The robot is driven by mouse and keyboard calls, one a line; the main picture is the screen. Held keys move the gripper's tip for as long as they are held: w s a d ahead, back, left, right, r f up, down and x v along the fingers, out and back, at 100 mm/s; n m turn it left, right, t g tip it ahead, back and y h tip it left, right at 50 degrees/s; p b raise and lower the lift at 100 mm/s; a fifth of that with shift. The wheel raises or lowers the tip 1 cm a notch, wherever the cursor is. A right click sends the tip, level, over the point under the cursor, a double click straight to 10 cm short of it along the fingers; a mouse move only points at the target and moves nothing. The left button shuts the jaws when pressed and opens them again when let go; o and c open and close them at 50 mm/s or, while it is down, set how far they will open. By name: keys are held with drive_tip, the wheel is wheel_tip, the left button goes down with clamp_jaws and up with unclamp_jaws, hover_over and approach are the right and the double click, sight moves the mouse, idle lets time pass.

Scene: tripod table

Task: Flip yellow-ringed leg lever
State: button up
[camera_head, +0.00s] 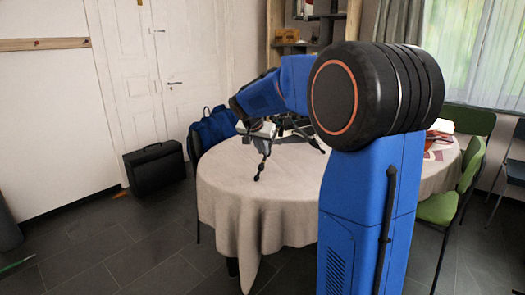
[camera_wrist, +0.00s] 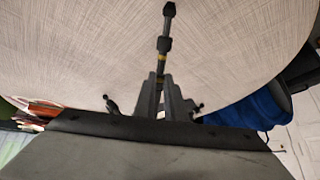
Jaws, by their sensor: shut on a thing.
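A black tripod (camera_head: 262,166) stands on the round cloth-covered table (camera_head: 240,190), partly hidden by my arm in the head view. In the wrist view one tripod leg (camera_wrist: 168,25) runs up the picture from between my fingers to its dark foot. A small yellow band (camera_wrist: 161,56) shows on this leg just beyond my fingertips. My gripper (camera_wrist: 161,77) is shut around the leg near that band. It also shows in the head view (camera_head: 263,130), above the table's left side. The lever itself is too small to tell apart, and its position cannot be made out.
Two dark knobbed ends (camera_wrist: 112,104) flank my fingers in the wrist view. A blue bag (camera_head: 212,127) rests behind the table, and a black case (camera_head: 155,167) stands on the floor at left. Green chairs (camera_head: 440,207) stand at right. The table's front left is clear.

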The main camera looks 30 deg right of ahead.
drive_tip(key=shift+w+d+r, duration=0.1)
drive_tip(key=shift+d+r, duration=0.1)
drive_tip(key=shift+r, duration=0.6)
idle(0.9)
drive_tip(key=shift+w+d+r, duration=0.35)
drive_tip(key=shift+d+r, duration=0.25)
drive_tip(key=shift+r, duration=0.1)
clamp_jaws()
idle(0.9)
drive_tip(key=shift+o, duration=1)
unclamp_jaws()
drive_tip(key=v, duration=0.6)
idle(0.5)
